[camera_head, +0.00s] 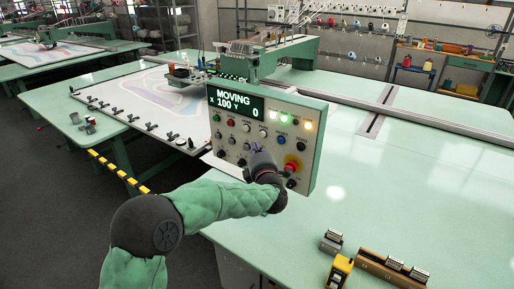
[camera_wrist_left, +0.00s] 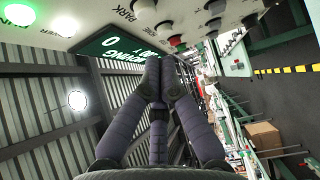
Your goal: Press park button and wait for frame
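The green control panel (camera_head: 212,150) stands in the middle of the head view. Its display (camera_head: 236,104) reads MOVING, X 100, Y 0. A green lamp (camera_head: 284,117) and a pale yellow lamp (camera_head: 308,124) are lit. My left gripper (camera_head: 257,148) is in front of the panel's lower buttons. In the left wrist view its fingers (camera_wrist_left: 157,65) are together, with nothing seen between them. There, a PARK label is beside a pale button (camera_wrist_left: 145,11), apart from the fingertips in the picture. The frame (camera_head: 140,98) with pale patterned cloth lies on the table left of the panel. My right gripper is not in view.
A red mushroom button (camera_head: 291,168) is on the panel, close to my left wrist. A yellow device (camera_head: 339,273) and a wooden block (camera_head: 385,268) with metal parts lie at the front right. The green table (camera_head: 430,190) is clear behind them.

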